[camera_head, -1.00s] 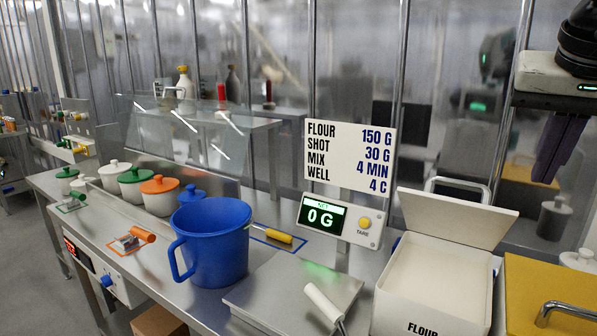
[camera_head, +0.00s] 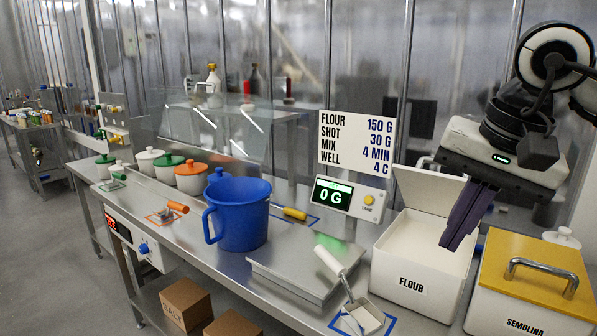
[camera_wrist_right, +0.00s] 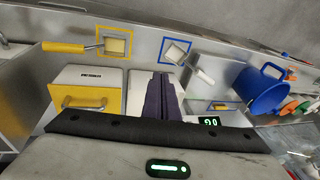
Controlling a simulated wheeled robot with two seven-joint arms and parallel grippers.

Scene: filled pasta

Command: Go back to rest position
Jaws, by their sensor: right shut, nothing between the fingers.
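My right gripper (camera_head: 468,214) hangs from the right in the head view, its dark purple fingers pressed together with nothing between them. The fingers are above the open white flour bin (camera_head: 411,289), whose lid is raised at the back. In the right wrist view the same gripper (camera_wrist_right: 164,80) shows as two purple fingers side by side, in front of the flour bin. Its arm comes in from the upper right. My left gripper is in neither view now.
A blue jug (camera_head: 240,222) stands left of the scale's steel plate (camera_head: 300,268). A white-handled scoop (camera_head: 362,316) lies near the front edge. The semolina bin (camera_head: 530,290) with a yellow lid is at right. Lidded pots stand at the back left.

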